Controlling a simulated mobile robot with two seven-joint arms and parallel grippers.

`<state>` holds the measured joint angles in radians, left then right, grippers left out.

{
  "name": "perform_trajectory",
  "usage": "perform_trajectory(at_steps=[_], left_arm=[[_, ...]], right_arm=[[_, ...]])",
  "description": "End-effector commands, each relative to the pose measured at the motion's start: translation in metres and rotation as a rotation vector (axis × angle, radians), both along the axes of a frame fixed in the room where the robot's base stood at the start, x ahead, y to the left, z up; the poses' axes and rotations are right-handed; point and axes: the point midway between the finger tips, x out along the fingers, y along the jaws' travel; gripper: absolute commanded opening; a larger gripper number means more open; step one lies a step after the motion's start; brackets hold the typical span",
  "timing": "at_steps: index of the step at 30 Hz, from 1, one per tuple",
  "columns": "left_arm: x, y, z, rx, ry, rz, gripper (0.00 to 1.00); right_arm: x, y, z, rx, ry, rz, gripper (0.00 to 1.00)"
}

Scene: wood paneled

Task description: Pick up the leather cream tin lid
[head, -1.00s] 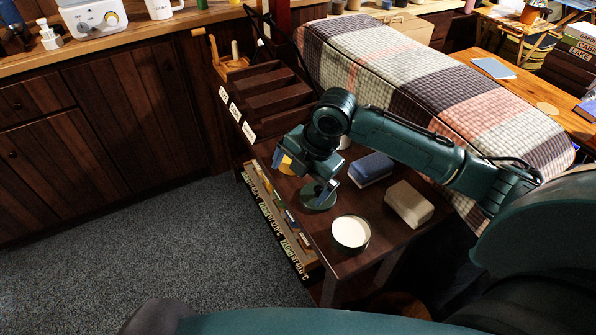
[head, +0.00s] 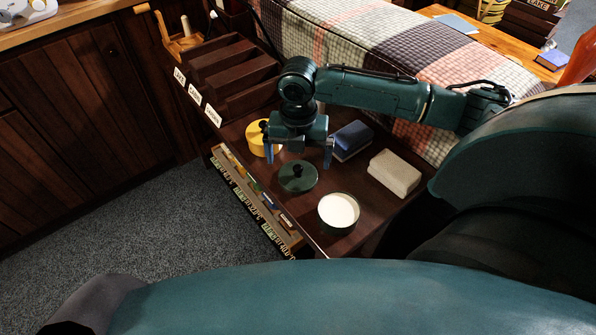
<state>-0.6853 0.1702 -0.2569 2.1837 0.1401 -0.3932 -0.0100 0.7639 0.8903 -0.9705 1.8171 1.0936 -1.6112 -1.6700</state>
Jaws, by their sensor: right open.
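The leather cream tin lid (head: 297,178) is a dark green disc with a small dark knob. It lies flat on the dark wood table in the head view. The open cream tin (head: 338,212), green with white cream in it, stands just to the lid's lower right. My right gripper (head: 299,155) is open and empty, with its blue fingers pointing down and spread wide. It shows just above the lid in the picture, with one finger towards each side; the exact height gap is hard to tell. My left gripper is not in view.
A yellow round tin (head: 257,139) is partly behind the gripper. A blue brush-like block (head: 352,138) and a beige block (head: 394,173) lie to the right. A dark labelled rack (head: 235,75) stands behind. A tray of small colored items (head: 255,195) runs along the left edge.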

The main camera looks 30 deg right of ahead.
Motion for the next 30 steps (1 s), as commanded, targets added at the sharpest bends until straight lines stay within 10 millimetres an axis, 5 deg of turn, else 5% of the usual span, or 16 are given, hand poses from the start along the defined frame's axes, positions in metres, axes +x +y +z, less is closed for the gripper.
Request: perform_trajectory(at_steps=[7, 16, 30], left_arm=[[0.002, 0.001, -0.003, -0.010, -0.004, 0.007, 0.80], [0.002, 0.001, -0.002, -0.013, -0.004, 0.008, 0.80], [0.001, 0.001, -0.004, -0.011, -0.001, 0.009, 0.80]], right_arm=[[0.001, -0.001, -0.038, 0.000, 0.003, -0.001, 1.00], [0.001, -0.001, -0.043, 0.000, 0.000, 0.001, 1.00], [0.001, -0.001, -0.042, 0.000, 0.000, 0.000, 0.62]])
